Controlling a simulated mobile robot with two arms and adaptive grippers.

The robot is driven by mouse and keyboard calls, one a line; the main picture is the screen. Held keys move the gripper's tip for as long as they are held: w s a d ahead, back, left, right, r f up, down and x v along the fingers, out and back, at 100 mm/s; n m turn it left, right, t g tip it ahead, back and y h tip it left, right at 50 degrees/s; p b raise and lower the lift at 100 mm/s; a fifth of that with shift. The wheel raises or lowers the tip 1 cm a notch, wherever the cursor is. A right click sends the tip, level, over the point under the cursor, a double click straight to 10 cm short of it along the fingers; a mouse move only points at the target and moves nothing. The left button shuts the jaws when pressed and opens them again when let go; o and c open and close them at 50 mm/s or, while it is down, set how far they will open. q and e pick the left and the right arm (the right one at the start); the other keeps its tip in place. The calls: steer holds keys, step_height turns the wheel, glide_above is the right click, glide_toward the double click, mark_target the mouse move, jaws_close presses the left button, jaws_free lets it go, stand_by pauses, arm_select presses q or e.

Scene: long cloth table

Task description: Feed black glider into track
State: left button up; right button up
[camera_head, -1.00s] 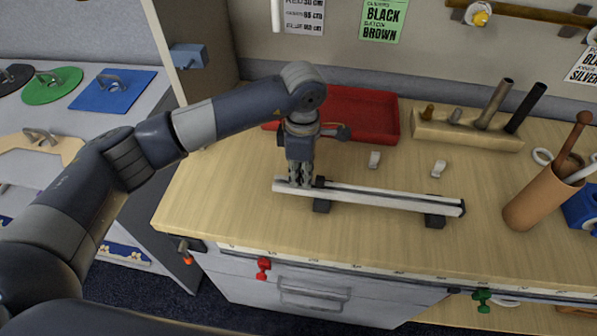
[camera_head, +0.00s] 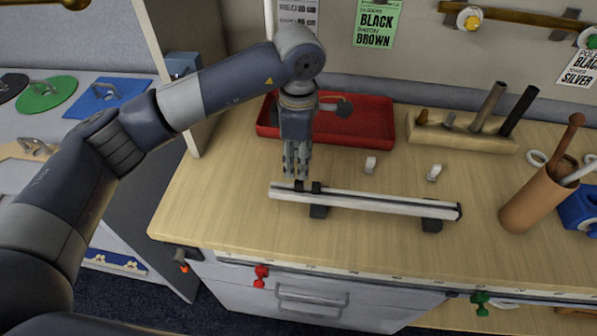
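The white track (camera_head: 370,203) lies across the workbench on dark supports, with a black end piece at its right. A small black piece, which looks like the black glider (camera_head: 299,185), sits at the track's left part. A second dark piece (camera_head: 316,188) is just right of it on the track; I cannot tell which is a fixed part. My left gripper (camera_head: 297,174) points down just above the black glider. Its fingers look slightly apart, and nothing shows held between them. Whether the fingertips touch the glider is hard to tell. My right gripper is not in view.
A red tray (camera_head: 360,122) lies behind my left gripper. Two small white pieces (camera_head: 370,165) (camera_head: 434,173) stand behind the track. A wooden peg block (camera_head: 462,134) and a brown cup of tools (camera_head: 533,205) are at the right. Bench in front of the track is clear.

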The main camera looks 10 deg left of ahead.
mark_target(299, 181)
arm_select(q)
steer(key=shift+r, duration=2.35)
